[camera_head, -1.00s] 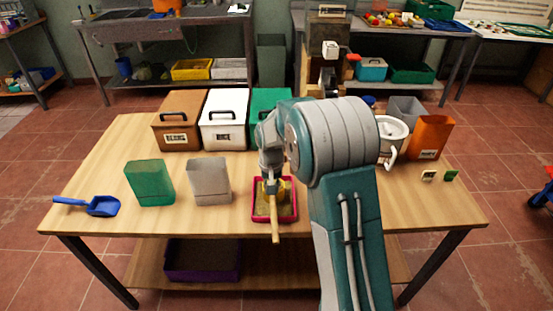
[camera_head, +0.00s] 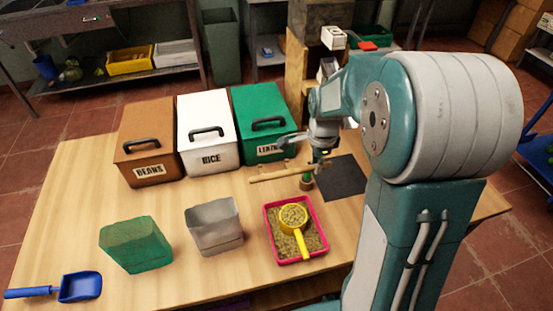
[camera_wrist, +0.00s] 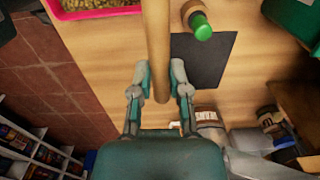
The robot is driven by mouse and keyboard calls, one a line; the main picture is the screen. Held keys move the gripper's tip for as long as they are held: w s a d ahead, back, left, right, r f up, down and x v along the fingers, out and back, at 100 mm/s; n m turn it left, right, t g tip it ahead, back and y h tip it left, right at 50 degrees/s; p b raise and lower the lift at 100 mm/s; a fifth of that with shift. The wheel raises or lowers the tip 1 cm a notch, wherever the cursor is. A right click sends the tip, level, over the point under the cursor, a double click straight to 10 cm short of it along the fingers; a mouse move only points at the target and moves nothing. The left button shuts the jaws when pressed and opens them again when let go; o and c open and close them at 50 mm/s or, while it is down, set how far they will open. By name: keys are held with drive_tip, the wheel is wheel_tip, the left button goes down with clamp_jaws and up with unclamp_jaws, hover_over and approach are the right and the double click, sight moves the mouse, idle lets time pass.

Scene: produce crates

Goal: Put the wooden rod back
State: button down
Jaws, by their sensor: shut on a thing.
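The wooden rod (camera_head: 280,174) is pale and round, lying about level in the head view, pointing left from my gripper (camera_head: 319,162). In the wrist view the rod (camera_wrist: 158,45) runs between my two fingers (camera_wrist: 162,78), which are shut on it near one end. Its height above the table is hard to tell. A dark square mat (camera_head: 345,178) lies to the right of the gripper. A small green-topped wooden item (camera_head: 306,183) stands by the mat's left edge; it also shows in the wrist view (camera_wrist: 199,24). My arm hides part of the table's right side.
Brown BEANS (camera_head: 150,140), white RICE (camera_head: 208,130) and green (camera_head: 262,118) bins stand at the back. In front are a pink tray (camera_head: 272,250) of grain holding a yellow scoop (camera_head: 295,217), a grey container (camera_head: 213,228), a green container (camera_head: 135,245) and a blue scoop (camera_head: 79,287).

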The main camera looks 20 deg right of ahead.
drive_tip(key=w+f, duration=0.1)
drive_tip(key=w, duration=0.1)
drive_tip(key=w+f, duration=0.1)
drive_tip(key=w, duration=0.2)
drive_tip(key=w+f, duration=0.1)
drive_tip(key=w, duration=0.1)
drive_tip(key=shift+w+f, duration=0.4)
drive_tip(key=w+f, duration=0.2)
drive_tip(key=w+a+f, duration=0.1)
drive_tip(key=w+f, duration=0.1)
drive_tip(key=shift+w+a+f, duration=0.1)
drive_tip(key=shift+w+f, duration=0.15)
drive_tip(key=shift+f, duration=0.15)
drive_tip(key=shift+w+d+f, duration=0.2)
drive_tip(key=shift+w+f, duration=0.2)
drive_tip(key=shift+f, duration=0.05)
drive_tip(key=shift+w+f, duration=0.25)
drive_tip(key=shift+f, duration=0.05)
wheel_tip(320, 180, down, 2)
drive_tip(key=shift+f, duration=0.25)
drive_tip(key=shift+a+f, duration=0.15)
drive_tip(key=shift+f, duration=0.05)
drive_tip(key=c, duration=0.6)
unclamp_jaws()
